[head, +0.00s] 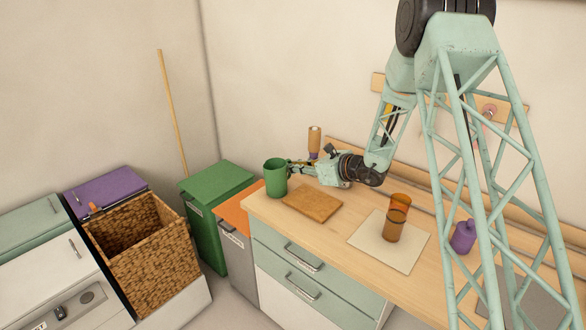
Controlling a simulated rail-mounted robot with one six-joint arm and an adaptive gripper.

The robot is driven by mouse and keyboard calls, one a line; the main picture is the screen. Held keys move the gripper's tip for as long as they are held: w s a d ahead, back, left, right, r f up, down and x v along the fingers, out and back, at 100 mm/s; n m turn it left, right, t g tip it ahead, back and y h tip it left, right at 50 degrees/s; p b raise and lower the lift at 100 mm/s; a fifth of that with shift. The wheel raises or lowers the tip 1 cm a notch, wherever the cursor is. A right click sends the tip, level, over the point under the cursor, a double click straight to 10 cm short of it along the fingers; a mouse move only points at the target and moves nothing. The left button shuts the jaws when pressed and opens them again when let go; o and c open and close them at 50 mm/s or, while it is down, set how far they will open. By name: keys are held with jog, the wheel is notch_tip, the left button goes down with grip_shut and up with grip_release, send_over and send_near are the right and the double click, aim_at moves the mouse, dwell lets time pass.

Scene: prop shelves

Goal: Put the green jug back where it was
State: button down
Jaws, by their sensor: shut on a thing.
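The green jug (274,181) is upright at the far left end of the wooden counter (333,227). My gripper (290,169) reaches in from the right and is shut on the jug's right side, where its handle would be. The fingers are small and partly merge with the jug in this view. I cannot tell whether the jug's base touches the counter or hangs just above it.
A wooden board (312,203) lies just right of the jug. A brown glass (396,218) stands on a pale mat (372,240). A purple bottle (463,237) is further right. Bins and a wicker basket (146,250) stand left.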

jog(key=shift+f, duration=0.1)
jog(key=c, duration=2.8)
grip_release()
jog(key=shift+d+r, duration=0.1)
jog(key=shift+r, duration=0.15)
jog(key=p+v, duration=0.1)
jog(key=v, duration=1)
jog(key=shift+s+d+r, duration=0.15)
jog(key=shift+s+d, duration=0.1)
jog(key=shift+s, duration=0.05)
